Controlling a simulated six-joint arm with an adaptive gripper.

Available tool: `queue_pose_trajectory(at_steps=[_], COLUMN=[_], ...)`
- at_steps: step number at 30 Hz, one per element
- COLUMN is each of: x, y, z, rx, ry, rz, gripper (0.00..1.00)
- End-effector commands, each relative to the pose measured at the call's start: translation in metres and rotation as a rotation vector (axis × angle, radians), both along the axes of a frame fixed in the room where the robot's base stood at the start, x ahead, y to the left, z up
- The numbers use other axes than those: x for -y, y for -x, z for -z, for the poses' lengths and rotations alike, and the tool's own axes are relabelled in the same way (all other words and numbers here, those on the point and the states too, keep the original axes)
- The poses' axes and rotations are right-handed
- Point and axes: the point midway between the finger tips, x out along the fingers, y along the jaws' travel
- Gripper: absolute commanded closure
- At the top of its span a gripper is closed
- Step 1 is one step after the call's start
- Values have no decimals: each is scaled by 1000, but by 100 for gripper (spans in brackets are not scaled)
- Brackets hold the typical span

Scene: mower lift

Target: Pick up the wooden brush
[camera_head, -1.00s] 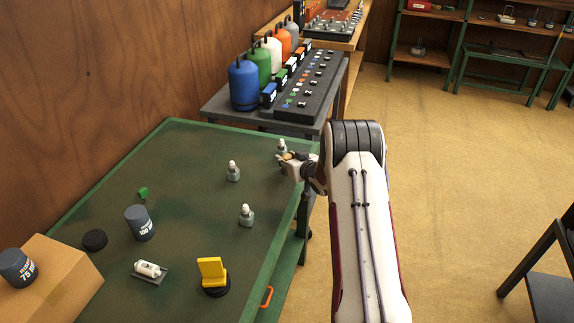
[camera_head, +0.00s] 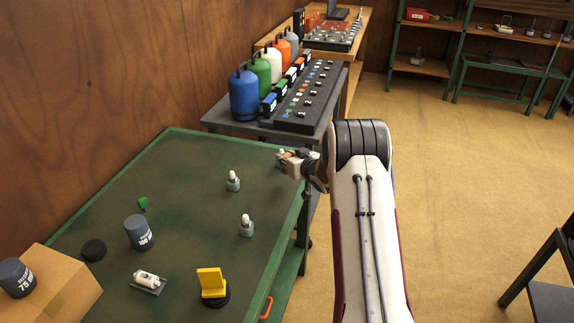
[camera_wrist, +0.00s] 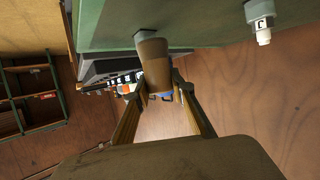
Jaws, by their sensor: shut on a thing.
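The wooden brush (camera_wrist: 153,62) shows in the wrist view as a brown, tapered, rounded piece between my fingertips; its bristles cannot be made out. My gripper (camera_wrist: 158,90) is shut on it. In the wrist view the picture is upside down, with the green tabletop (camera_wrist: 200,22) above. The brush's end lies against or close to the tabletop; I cannot tell if they touch. In the head view my gripper (camera_head: 289,161) is low at the table's far right corner, and the brush cannot be picked out there.
A small bottle (camera_head: 280,153) stands just behind my gripper. Two more, the far one (camera_head: 233,181) and the near one (camera_head: 246,226), stand left of it. A dark bench (camera_head: 318,122) with gas cylinders lies beyond. A yellow stand (camera_head: 212,282) and a cardboard box (camera_head: 60,292) are nearer.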

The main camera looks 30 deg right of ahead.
Motion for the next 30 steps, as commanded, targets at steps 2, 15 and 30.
queue_pose_trajectory(at_steps=[2,15,30], x=[0,0,0], y=[0,0,0], z=[-14,-52,-53], rx=[2,0,0], ry=[1,0,0], rz=[0,0,0], gripper=[98,98,98])
